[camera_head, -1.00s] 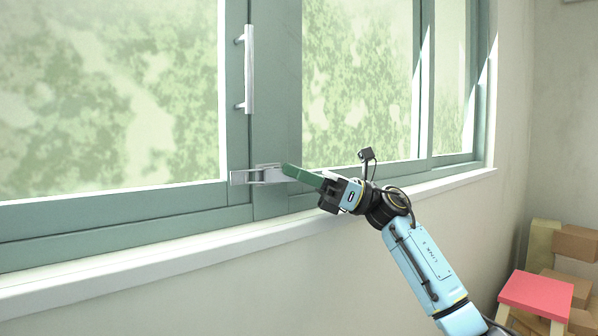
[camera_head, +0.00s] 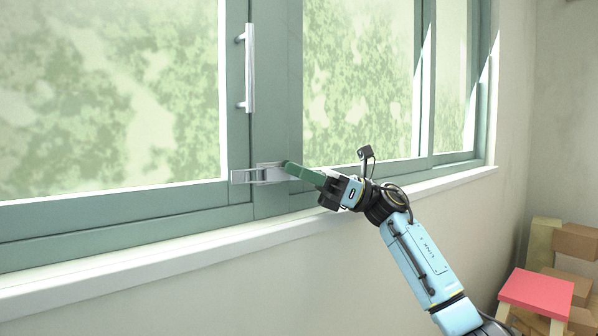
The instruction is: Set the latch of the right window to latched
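The window (camera_head: 277,120) has green frames and a vertical silver handle (camera_head: 249,70). A silver latch (camera_head: 262,175) sits low on the frame, lying roughly level across the joint between two frame posts. My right gripper (camera_head: 290,168) comes in from the right, its green fingers pointing left at the latch's right end. The fingertips overlap that end in the picture; whether they touch it I cannot tell. The two fingers look close together, and the gap between them is hidden from this angle. My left gripper is out of view.
A white sill (camera_head: 150,262) runs below the window, under my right gripper. A stool with a red top (camera_head: 537,292) and several cardboard boxes (camera_head: 575,242) stand at the lower right. The wall below the sill is bare.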

